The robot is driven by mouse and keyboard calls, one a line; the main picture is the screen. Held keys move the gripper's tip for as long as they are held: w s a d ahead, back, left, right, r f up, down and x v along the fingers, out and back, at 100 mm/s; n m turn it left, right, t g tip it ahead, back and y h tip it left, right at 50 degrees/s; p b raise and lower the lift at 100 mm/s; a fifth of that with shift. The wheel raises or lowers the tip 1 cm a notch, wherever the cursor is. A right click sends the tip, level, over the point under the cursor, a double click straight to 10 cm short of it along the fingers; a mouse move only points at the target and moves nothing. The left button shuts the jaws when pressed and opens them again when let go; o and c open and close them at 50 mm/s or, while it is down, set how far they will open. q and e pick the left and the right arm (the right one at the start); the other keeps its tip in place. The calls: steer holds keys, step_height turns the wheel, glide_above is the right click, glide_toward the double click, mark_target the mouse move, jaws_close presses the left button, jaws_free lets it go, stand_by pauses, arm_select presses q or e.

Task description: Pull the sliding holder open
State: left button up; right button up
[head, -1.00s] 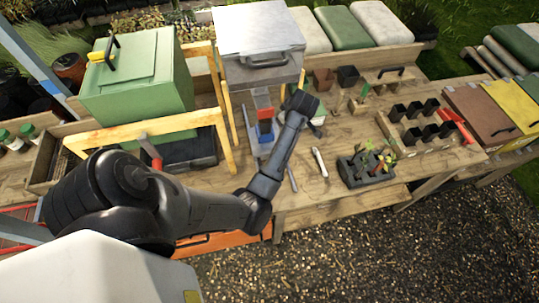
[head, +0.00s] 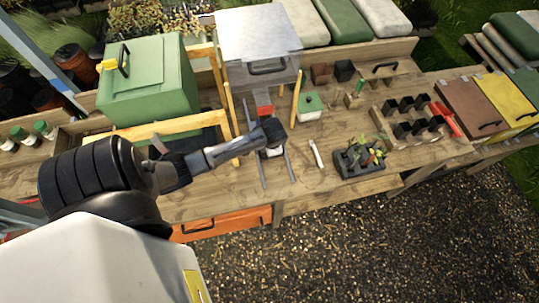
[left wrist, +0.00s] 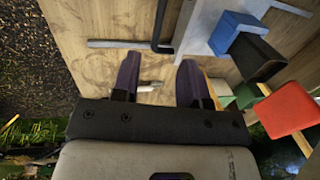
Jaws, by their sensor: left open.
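The sliding holder shows in the left wrist view as a light grey plate (left wrist: 198,38) carrying a blue block (left wrist: 236,26) and a black cup (left wrist: 256,58). A dark bent bar (left wrist: 161,25), seemingly its handle, stands at the plate's edge. In the head view my left arm hides most of the holder; a red block (head: 264,103) shows behind it. My left gripper (left wrist: 158,62) is open and empty, its two fingers apart, with the dark bar just beyond the fingertips. In the head view the gripper (head: 272,148) is over the holder's front end. My right gripper is in neither view.
A grey metal box (head: 258,50) stands behind the holder. A green-lidded pot (head: 310,106) and a white tube (head: 316,154) are to its right. A wooden post (head: 297,98) stands near. Gravel (head: 370,240) lies clear in front of the bench.

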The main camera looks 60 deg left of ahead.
arm_select(q)
steer(key=f, duration=0.3)
steer(key=a+f, duration=0.1)
steer(key=f, duration=0.3)
steer(key=a+f, duration=0.1)
steer(key=f, duration=0.2)
steer(key=shift+w+f, duration=0.2)
steer(key=shift+f, duration=0.15)
jaws_close()
